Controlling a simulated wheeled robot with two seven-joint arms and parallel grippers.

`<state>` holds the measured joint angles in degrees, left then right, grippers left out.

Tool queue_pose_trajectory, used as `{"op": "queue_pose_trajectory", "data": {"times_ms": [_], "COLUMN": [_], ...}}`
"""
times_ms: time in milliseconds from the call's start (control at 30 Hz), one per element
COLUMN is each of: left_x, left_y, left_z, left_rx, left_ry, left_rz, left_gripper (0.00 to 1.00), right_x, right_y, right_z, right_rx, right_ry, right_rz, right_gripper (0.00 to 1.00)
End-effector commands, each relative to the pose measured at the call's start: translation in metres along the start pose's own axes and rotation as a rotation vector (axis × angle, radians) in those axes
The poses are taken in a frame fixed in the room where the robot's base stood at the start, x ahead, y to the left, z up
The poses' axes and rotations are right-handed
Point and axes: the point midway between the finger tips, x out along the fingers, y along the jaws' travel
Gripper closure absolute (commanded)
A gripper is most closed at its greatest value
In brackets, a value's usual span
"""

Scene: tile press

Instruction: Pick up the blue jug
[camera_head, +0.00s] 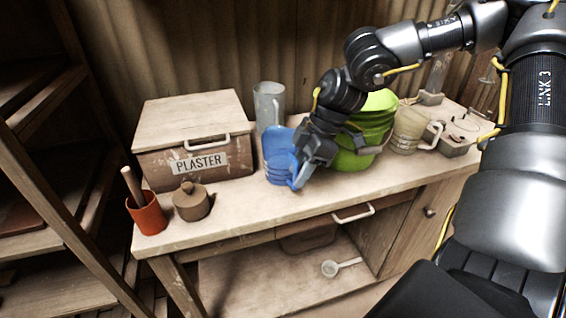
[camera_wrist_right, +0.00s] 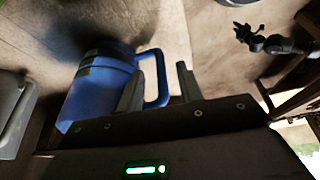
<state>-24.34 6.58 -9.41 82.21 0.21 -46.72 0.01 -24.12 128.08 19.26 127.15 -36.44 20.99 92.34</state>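The blue jug (camera_head: 277,158) stands on the workbench, in front of a clear grey jug and to the right of the plaster box. Its handle faces right in the right wrist view, where the jug body (camera_wrist_right: 92,90) lies to the left. My right gripper (camera_head: 299,178) is at the handle side of the jug. In the wrist view its two fingers (camera_wrist_right: 158,88) stand apart, with the outer bar of the handle between them and a gap to the right finger. My left gripper is not in view.
A green bucket (camera_head: 377,120) stands close behind my right wrist. A clear grey jug (camera_head: 268,104) is behind the blue jug. The plaster box (camera_head: 196,160), a brown lidded pot (camera_head: 192,203) and an orange cup (camera_head: 150,217) are to the left. The bench front (camera_head: 270,212) is clear.

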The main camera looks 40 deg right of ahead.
Motion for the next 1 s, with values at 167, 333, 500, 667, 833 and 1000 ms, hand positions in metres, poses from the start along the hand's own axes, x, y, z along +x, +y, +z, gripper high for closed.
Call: {"op": "queue_pose_trajectory", "data": {"times_ms": [167, 333, 500, 667, 833, 1000], "left_x": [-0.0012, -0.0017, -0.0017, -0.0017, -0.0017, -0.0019], "left_y": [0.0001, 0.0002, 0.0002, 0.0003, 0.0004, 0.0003], "left_z": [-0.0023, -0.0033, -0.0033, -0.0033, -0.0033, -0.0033], "left_rx": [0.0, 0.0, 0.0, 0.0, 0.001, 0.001], "left_ry": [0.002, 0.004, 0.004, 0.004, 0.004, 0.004], "left_rz": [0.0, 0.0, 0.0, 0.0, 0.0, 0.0], "left_gripper": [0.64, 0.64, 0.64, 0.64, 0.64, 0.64], "right_x": [0.0102, 0.01, 0.0098, 0.0097, 0.0096, 0.0092], "right_y": [-0.0002, -0.0001, 0.0, 0.0, 0.0, 0.0003], "right_z": [0.0002, 0.0, 0.0, 0.0, -0.0001, -0.0006], "right_rx": [0.0, 0.0, 0.0, 0.0, 0.0, -0.001], "right_ry": [0.0, 0.0, 0.0, 0.0, 0.0, 0.001], "right_rz": [0.0, 0.001, 0.001, 0.001, 0.001, 0.002], "right_gripper": [0.63, 0.63, 0.84, 1.0, 1.0, 1.0]}}
